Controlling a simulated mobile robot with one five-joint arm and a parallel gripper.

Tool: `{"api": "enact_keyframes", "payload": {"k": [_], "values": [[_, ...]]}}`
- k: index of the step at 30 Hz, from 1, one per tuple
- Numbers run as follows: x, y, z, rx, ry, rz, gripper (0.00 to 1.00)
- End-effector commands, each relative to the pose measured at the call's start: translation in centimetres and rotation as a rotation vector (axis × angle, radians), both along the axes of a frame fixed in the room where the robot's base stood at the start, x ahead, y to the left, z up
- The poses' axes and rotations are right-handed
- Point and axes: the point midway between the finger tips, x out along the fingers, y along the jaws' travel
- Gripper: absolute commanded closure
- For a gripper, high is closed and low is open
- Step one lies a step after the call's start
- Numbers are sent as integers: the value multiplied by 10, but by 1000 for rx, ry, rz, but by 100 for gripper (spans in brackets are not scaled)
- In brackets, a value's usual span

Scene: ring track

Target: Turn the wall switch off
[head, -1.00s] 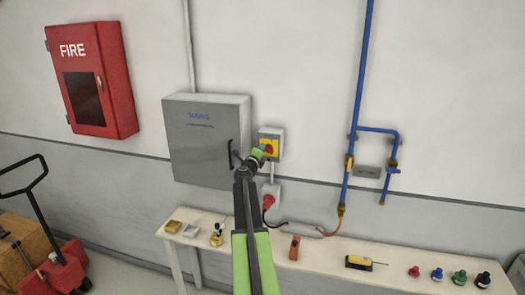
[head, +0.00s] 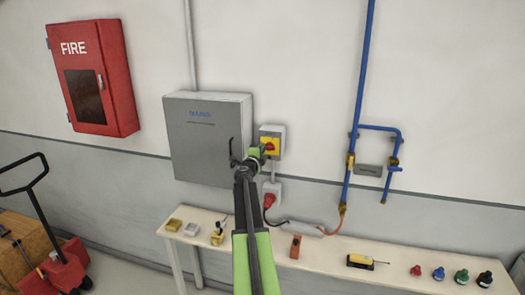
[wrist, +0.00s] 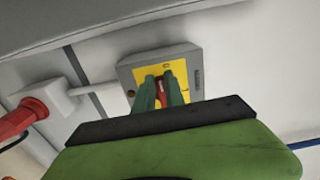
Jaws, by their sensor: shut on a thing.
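The wall switch is a grey box with a yellow plate (head: 271,133) and a red knob (head: 270,147), fixed to the wall right of the grey MAINS cabinet. My gripper (head: 263,150) is at the knob, its green fingers partly covering the plate. In the wrist view the switch box (wrist: 126,76) is seen close up. There the fingers of my gripper (wrist: 161,90) are shut on the red knob (wrist: 162,88), one on each side. Small marks on the plate are too small to read surely. The knob's lower part is hidden by my gripper.
The MAINS cabinet (head: 205,145) with a black handle stands out close left of the switch. A red plug in a socket (head: 271,197) is just below. Blue pipes (head: 362,100) run to the right. A bench (head: 330,252) with small items is underneath.

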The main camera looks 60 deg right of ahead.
Motion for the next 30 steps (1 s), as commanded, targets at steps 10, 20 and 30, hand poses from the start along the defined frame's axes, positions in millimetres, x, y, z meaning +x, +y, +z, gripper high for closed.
{"api": "enact_keyframes", "payload": {"k": [10,20,30], "values": [[1,1,-1,2,-2,3,72],[0,1,0,0,-1,1,64],[-20,60,0,0,-1,3,64]]}}
